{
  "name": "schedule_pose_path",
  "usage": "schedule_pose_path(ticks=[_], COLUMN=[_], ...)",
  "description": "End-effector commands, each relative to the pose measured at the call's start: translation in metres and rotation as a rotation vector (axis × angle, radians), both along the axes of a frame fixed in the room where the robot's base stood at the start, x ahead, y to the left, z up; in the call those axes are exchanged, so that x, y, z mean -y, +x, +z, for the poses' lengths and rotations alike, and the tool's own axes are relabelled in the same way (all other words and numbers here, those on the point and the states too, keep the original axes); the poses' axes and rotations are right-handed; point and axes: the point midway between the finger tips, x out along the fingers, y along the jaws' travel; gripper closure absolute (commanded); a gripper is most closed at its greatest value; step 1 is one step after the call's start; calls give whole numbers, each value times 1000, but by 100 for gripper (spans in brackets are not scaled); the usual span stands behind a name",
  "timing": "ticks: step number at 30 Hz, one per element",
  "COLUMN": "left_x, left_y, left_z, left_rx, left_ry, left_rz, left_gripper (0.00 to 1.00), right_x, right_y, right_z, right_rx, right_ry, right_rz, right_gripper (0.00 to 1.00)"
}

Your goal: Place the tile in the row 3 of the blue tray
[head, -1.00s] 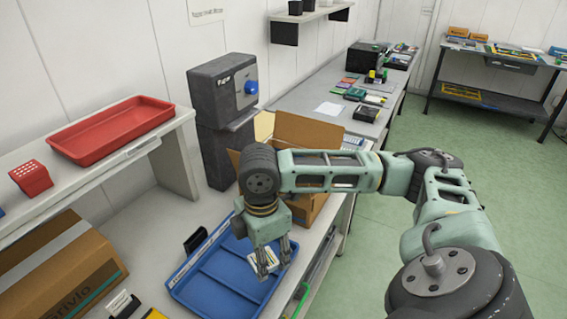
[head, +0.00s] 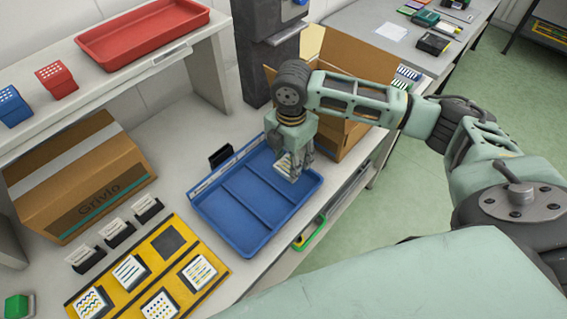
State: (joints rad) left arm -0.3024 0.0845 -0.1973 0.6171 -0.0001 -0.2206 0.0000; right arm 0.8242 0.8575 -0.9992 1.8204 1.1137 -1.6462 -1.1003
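The blue tray (head: 247,241) lies on the bench at the centre, split by dividers into long compartments. My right gripper (head: 295,171) points down over the tray's far right compartment. It is shut on a small white tile (head: 285,165), partly hidden by the fingers. I cannot tell whether the tile touches the tray floor. The other compartments look empty. My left gripper is not in view.
A yellow board (head: 140,291) holds several patterned tiles and one bare dark square (head: 173,239). Small card holders (head: 117,231) stand behind it. A cardboard box (head: 80,180) is at left, an open carton (head: 345,135) behind my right arm. A red tray (head: 140,35) sits on the shelf.

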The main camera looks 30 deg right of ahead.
Motion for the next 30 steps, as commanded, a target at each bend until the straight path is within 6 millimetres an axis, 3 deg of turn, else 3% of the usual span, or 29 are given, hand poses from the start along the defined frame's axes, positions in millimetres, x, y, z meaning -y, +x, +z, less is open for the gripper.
schedule_pose_path(ticks=[6, 18, 29, 30], left_x=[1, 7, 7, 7], left_y=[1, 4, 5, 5], left_z=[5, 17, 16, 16], left_rx=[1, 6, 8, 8], left_ry=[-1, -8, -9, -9], left_rz=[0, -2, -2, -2], left_gripper=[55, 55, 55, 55], right_x=[-8, -7, -7, -7], right_y=[21, 23, 23, 23], right_z=[-13, -54, -58, -58], right_rx=[-1, 0, 0, 0], right_ry=[1, -1, 0, -1], right_rz=[1, 1, 0, 0], right_gripper=[82, 82, 82, 51])
